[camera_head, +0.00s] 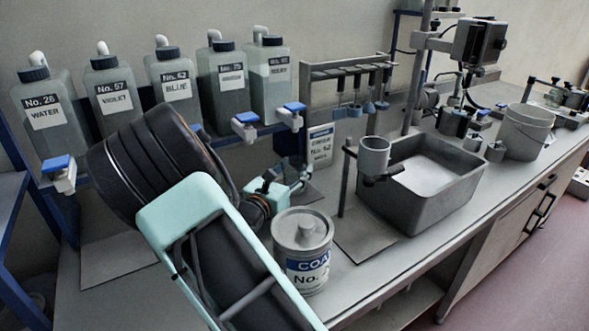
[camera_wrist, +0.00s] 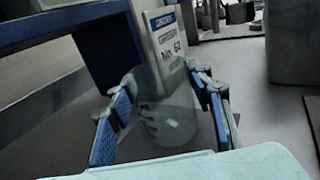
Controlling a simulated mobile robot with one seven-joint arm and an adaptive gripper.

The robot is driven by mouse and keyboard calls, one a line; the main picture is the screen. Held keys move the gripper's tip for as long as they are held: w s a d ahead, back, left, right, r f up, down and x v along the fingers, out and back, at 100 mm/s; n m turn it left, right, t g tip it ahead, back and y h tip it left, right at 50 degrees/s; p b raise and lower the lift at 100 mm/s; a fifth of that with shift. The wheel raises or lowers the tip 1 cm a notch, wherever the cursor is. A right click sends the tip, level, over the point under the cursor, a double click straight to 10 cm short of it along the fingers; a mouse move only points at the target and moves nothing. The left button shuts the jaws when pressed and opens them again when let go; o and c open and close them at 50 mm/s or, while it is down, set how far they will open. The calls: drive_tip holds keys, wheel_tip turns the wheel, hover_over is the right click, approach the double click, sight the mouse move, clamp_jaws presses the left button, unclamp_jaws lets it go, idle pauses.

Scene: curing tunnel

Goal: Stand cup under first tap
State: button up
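The head view shows my gripper (camera_head: 293,183) low over the bench, in front of the placard, with the cup not clear there. Taps with blue tops line the blue rail: one at the far left (camera_head: 60,174), others near the middle (camera_head: 245,125) and right of it (camera_head: 291,116). My arm hides part of the row.
Labelled bottles (camera_head: 232,85) stand behind the rail. A No. 62 placard (camera_head: 320,146) stands behind my gripper. A lidded can (camera_head: 302,262) is close in front. A grey cup-shaped holder (camera_head: 374,157), a grey basin (camera_head: 415,205) and a bucket (camera_head: 527,132) are to the right.

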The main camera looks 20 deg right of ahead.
drive_tip(key=o, duration=0.4)
drive_tip(key=shift+a+r, duration=0.1)
drive_tip(key=shift+r, duration=0.1)
drive_tip(key=p+v, duration=0.1)
drive_tip(key=v, duration=1.1)
drive_tip(key=shift+f, duration=0.1)
